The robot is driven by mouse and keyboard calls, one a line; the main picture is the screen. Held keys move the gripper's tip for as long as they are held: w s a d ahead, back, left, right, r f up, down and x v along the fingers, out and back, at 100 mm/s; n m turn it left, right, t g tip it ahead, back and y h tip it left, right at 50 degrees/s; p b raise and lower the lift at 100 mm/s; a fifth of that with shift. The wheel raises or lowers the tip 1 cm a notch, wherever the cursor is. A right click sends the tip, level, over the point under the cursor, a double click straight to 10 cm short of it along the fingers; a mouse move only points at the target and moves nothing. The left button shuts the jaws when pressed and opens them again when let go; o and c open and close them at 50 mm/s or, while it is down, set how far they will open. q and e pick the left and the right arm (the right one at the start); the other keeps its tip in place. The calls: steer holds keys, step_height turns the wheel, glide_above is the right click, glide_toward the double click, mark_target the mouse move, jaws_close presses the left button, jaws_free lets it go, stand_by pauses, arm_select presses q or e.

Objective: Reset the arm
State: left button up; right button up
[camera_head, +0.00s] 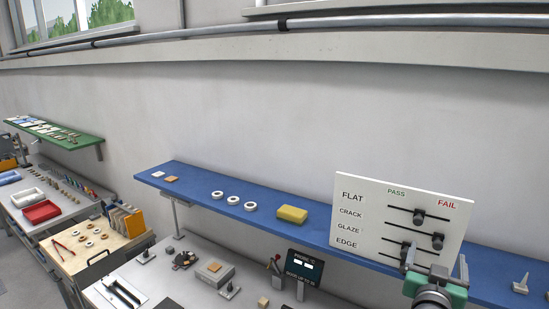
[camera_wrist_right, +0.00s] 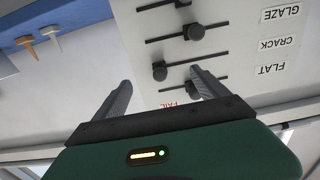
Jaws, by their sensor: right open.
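My right gripper (camera_head: 436,264) is in front of the lower right part of a white panel (camera_head: 352,222) in the head view. Its two fingers are apart with nothing between them; it also shows in the right wrist view (camera_wrist_right: 160,82). The panel has rows marked FLAT, CRACK, GLAZE and EDGE, with PASS and FAIL above. The FLAT knob (camera_head: 419,217) sits near mid-slot, and the CRACK knob (camera_head: 437,242) sits toward FAIL. My gripper partly covers the lower rows in the head view. The wrist view shows the panel upside down. My left gripper is not in view.
A blue shelf (camera_head: 325,237) along the wall carries white rings (camera_head: 233,200) and a yellow block (camera_head: 292,214). Below is a workbench with a dark display (camera_head: 304,266) and small fixtures.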

steer(key=shift+v, duration=1.2)
steer(key=shift+w, duration=0.15)
